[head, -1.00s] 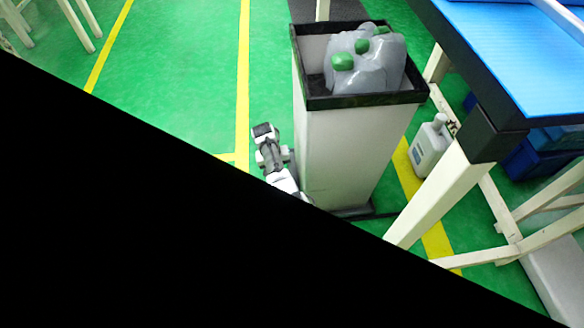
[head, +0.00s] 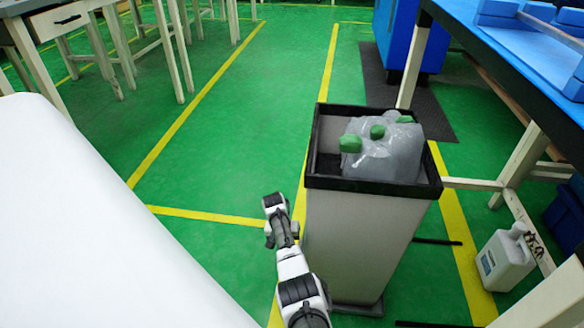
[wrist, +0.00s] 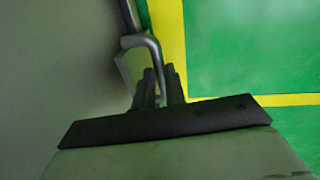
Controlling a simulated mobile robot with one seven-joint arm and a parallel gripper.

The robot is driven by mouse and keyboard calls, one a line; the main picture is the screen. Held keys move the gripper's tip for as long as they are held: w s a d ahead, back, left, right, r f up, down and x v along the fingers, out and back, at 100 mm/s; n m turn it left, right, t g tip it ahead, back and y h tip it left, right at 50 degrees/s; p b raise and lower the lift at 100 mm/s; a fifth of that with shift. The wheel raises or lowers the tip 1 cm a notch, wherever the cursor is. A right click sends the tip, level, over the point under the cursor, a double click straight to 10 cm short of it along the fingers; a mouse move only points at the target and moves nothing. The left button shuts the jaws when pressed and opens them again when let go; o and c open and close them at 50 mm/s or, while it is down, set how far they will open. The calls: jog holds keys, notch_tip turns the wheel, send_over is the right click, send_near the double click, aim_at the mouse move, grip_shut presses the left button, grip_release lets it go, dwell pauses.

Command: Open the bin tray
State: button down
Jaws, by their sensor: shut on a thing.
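The bin (head: 350,240) is tall and pale with a dark rim, standing right of centre in the head view. My arm is beside its left side there; my gripper is not clear in that view. In the wrist view my gripper (wrist: 158,85) has its dark fingers close together on a grey bent handle (wrist: 153,48). The handle is beside a plain grey-green panel (wrist: 60,70), which looks like a face of the bin or its tray. The fingers hide part of the handle. I cannot tell how far the tray is open.
A clear bag (head: 385,155) with green-capped things fills the bin's top. A blue-topped table (head: 500,65) and a white jug (head: 505,260) are to the right. A white surface (head: 90,210) covers the lower left. Green floor (head: 240,150) with yellow lines is free left of the bin.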

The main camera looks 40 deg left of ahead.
jog(key=c, duration=1.5)
grip_release()
jog(key=shift+o, duration=0.2)
jog(key=shift+r, duration=0.1)
notch_tip(320, 180, up, 13)
jog(key=s+a+p, duration=0.1)
jog(key=a+p, duration=0.1)
jog(key=p, duration=0.3)
jog(key=shift+s+r+p, duration=0.2)
jog(key=shift+p, duration=0.2)
